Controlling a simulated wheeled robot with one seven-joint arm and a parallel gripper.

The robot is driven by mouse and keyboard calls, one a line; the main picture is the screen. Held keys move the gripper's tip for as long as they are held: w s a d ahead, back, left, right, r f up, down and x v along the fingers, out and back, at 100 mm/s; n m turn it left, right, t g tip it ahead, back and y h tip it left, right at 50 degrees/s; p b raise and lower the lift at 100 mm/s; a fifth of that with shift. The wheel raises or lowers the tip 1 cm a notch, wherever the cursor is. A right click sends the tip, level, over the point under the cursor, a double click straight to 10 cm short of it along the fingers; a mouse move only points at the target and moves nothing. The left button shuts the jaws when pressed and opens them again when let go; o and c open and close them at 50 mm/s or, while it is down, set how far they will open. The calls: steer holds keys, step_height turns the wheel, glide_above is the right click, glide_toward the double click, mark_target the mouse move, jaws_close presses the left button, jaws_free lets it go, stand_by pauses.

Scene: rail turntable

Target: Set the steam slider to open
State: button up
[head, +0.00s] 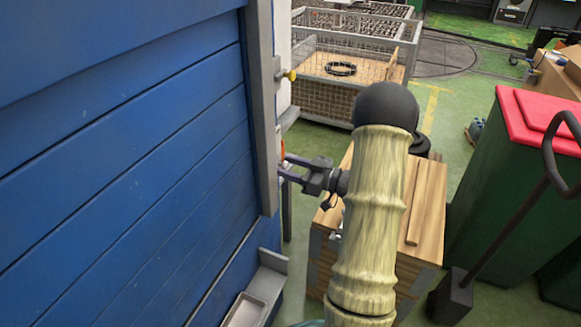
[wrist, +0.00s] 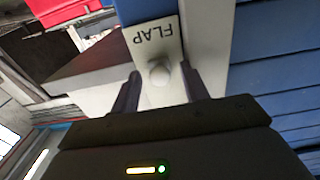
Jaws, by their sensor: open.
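My gripper (head: 285,168) is at the edge of the blue wall in the head view, its fingers pointing left at the panel side. In the wrist view my gripper (wrist: 160,82) is open, with a pale round knob (wrist: 159,75) showing between its two fingers. The knob is beside a white label (wrist: 153,38) reading FLAP, which appears upside down. I cannot tell whether the fingers touch the knob. No label reading steam is legible, so I cannot identify the steam slider. A yellow knob (head: 291,75) sticks out higher on the panel edge in the head view.
The blue plank wall (head: 120,150) fills the left. A wooden crate (head: 428,205) stands below my arm. A green bin with a red lid (head: 535,110) and a black handle stand at right. A wire cage (head: 340,95) stands behind. Green floor shows between them.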

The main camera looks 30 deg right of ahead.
jaws_close()
steer(key=shift+r+p, duration=1.65)
steer(key=shift+r, duration=0.75)
jaws_free()
steer(key=b+v, duration=0.1)
steer(key=v, duration=1.6)
steer(key=shift+s+d+f, duration=0.15)
